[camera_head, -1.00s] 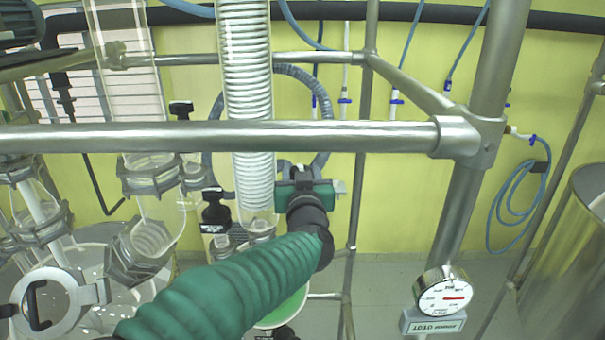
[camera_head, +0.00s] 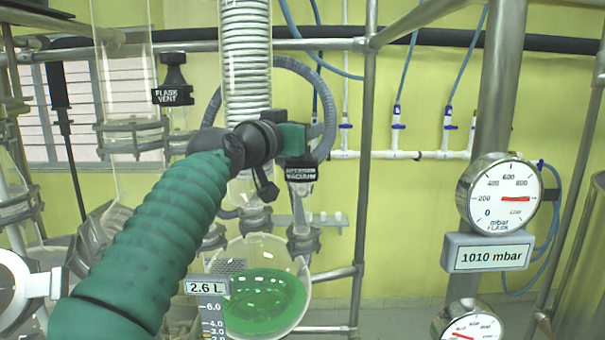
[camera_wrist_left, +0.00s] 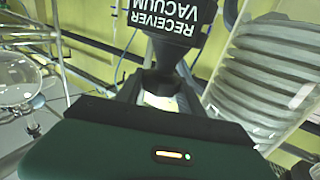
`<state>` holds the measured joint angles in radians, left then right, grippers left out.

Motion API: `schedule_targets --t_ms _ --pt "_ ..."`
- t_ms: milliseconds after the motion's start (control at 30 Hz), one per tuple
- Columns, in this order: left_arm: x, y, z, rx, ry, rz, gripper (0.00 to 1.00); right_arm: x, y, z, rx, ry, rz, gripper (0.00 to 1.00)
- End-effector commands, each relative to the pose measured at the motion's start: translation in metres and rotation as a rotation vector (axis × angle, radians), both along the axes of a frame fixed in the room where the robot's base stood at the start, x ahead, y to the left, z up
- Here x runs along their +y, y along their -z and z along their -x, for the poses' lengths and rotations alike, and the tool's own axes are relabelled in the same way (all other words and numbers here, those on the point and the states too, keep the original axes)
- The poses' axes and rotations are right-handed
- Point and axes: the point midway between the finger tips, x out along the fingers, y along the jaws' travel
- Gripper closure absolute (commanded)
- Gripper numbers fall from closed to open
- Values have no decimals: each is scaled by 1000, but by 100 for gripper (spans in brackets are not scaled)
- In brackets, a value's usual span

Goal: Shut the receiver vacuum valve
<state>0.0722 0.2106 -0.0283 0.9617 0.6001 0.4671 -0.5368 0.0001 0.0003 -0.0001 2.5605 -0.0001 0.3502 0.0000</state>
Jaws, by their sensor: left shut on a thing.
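The receiver vacuum valve (camera_head: 301,173) has a black body with a white-lettered label, above the glass receiver flask (camera_head: 265,290) with green liquid. Its label (camera_wrist_left: 172,18) appears upside down at the top of the left wrist view. My left gripper (camera_head: 308,132) reaches in from the left on a green-sleeved arm and is at the top of the valve. In the left wrist view, its dark fingers (camera_wrist_left: 160,93) are shut around the valve's handle part, above the label. The gripper hides much of the handle, so its angle cannot be told. My right gripper is not in view.
The glass coil condenser (camera_head: 246,60) stands close behind my left wrist. The flask vent valve (camera_head: 173,92) is at upper left. A pressure gauge (camera_head: 498,197) with a 1010 mbar display (camera_head: 488,257) is at right. A steel post (camera_head: 363,170) stands right of the valve.

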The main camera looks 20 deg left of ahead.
Motion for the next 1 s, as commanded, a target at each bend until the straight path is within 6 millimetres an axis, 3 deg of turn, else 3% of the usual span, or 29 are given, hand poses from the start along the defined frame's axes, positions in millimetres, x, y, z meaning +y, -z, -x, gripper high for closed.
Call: schedule_targets --t_ms 33,100,967,1000 --pt "-1 10 -1 7 24 0 96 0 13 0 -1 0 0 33" --pt "-2 8 -1 11 54 -2 96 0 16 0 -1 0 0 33" --pt "-3 8 0 13 162 -8 96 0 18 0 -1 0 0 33" --pt "-3 8 0 13 162 -8 50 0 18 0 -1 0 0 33"
